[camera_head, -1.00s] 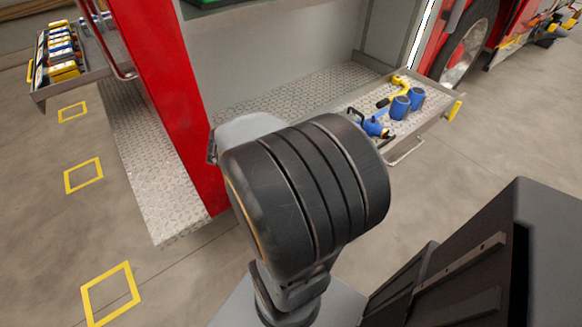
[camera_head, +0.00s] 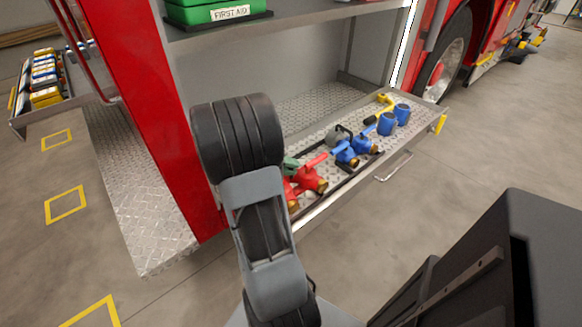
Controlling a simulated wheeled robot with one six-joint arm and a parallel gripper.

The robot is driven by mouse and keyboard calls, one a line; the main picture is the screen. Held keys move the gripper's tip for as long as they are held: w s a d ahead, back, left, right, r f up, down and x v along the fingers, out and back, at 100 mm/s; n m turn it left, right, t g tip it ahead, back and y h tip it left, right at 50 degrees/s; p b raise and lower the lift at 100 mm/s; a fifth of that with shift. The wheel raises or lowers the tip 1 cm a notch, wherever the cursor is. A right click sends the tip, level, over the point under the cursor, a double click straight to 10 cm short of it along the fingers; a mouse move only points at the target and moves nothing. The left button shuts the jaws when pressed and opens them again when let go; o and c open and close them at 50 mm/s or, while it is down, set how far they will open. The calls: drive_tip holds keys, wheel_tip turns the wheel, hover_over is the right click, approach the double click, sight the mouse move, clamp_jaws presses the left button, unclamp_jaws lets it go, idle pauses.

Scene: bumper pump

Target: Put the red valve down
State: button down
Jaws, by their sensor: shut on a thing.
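Red valve parts with brass ends show in the pull-out tray (camera_head: 330,207) of the truck, in the head view. One red valve (camera_head: 312,179) lies at the tray's near left part, just right of my arm. More red (camera_head: 291,194) shows beside it, partly covered by my arm; I cannot tell whether it is a second valve. My gripper is hidden behind my own arm, so its jaws and anything in them cannot be seen.
Blue valves (camera_head: 346,154), a dark grey fitting (camera_head: 338,135) and blue cups (camera_head: 387,123) stand in the tray. A green piece (camera_head: 290,164) shows beside my arm. A green first aid box (camera_head: 212,12) sits on the shelf above. The red door post (camera_head: 150,110) is at left.

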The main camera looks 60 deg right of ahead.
drive_tip(key=shift+w+d+f, duration=0.3)
drive_tip(key=shift+d+f, duration=0.1)
drive_tip(key=shift+f, duration=0.2)
drive_tip(key=shift+f+b, duration=0.45)
drive_tip(key=shift+f, duration=0.9)
drive_tip(key=c, duration=1.1)
unclamp_jaws()
drive_tip(key=shift+a, duration=0.1)
drive_tip(key=v, duration=0.7)
drive_tip(key=a+r+n+t+y, duration=0.1)
drive_tip(key=a+n+t+y, duration=0.1)
drive_tip(key=a, duration=0.7)
drive_tip(key=w+a+r+n+t+y, duration=0.1)
drive_tip(key=a+n+t+y, duration=0.2)
drive_tip(key=a+t, duration=0.3)
drive_tip(key=a+r+n+t+y, duration=0.2)
drive_tip(key=a+t+y, duration=0.2)
drive_tip(key=a, duration=1)
drive_tip(key=shift+w+n+t+p, duration=0.3)
drive_tip(key=shift+w+t+p, duration=0.1)
drive_tip(key=shift+t, duration=0.1)
